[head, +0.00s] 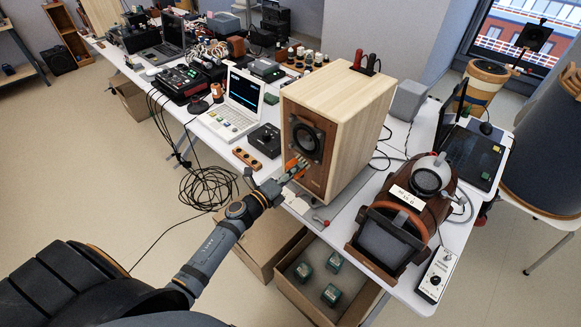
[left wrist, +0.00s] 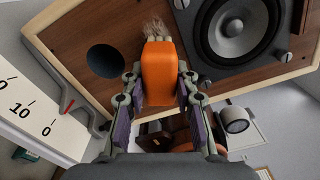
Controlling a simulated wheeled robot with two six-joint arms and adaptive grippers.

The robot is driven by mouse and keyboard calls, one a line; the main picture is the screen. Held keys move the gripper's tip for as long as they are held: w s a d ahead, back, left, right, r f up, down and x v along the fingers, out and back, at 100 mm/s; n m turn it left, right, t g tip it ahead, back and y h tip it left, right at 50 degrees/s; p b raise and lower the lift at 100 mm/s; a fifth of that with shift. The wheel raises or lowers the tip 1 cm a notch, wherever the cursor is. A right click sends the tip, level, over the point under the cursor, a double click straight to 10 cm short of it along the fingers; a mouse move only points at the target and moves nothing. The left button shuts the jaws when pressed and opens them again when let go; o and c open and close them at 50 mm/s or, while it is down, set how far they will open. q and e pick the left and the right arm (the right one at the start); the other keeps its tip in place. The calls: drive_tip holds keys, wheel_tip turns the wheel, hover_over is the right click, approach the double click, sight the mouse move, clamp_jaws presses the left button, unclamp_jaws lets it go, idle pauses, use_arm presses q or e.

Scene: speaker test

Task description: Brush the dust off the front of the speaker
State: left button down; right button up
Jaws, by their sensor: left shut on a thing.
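The speaker (head: 349,99) is a pale wooden box standing upright on the white table. Its brown front panel has a dark round cone (left wrist: 238,26) and a round port hole (left wrist: 105,61). My left gripper (head: 290,171) is in front of the lower part of this panel. It is shut on an orange-handled brush (left wrist: 159,76). The brush's pale bristles (left wrist: 155,27) point at the panel between the port and the cone. I cannot tell whether they touch it. No dust can be made out. My right gripper is not in view.
A cardboard box (head: 294,290) with green items is below the table edge. Cables hang at left.

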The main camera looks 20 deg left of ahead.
use_arm(q)
drive_tip(key=shift+s+d+r+p, duration=0.1)
drive_tip(key=shift+s+d+p, duration=0.1)
drive_tip(key=shift+d, duration=0.4)
drive_tip(key=shift+s+d+p, duration=0.1)
drive_tip(key=shift+s+d, duration=0.05)
drive_tip(key=shift+d, duration=0.4)
drive_tip(key=shift+a, duration=0.1)
drive_tip(key=shift+w+a+b, duration=0.2)
drive_tip(key=shift+w+a, duration=0.05)
drive_tip(key=shift+a, duration=0.25)
drive_tip(key=shift+w+a+b, duration=0.2)
drive_tip(key=shift+a, duration=0.3)
drive_tip(key=shift+w+a+r, duration=0.1)
drive_tip(key=shift+w+a, duration=0.15)
drive_tip(key=shift+a, duration=0.45)
drive_tip(key=shift+w+a+b, duration=0.3)
drive_tip(key=shift+a+b, duration=0.15)
drive_tip(key=shift+a, duration=0.45)
drive_tip(key=shift+w+a+b, duration=0.3)
drive_tip(key=shift+a+b, duration=0.15)
drive_tip(key=shift+a, duration=0.4)
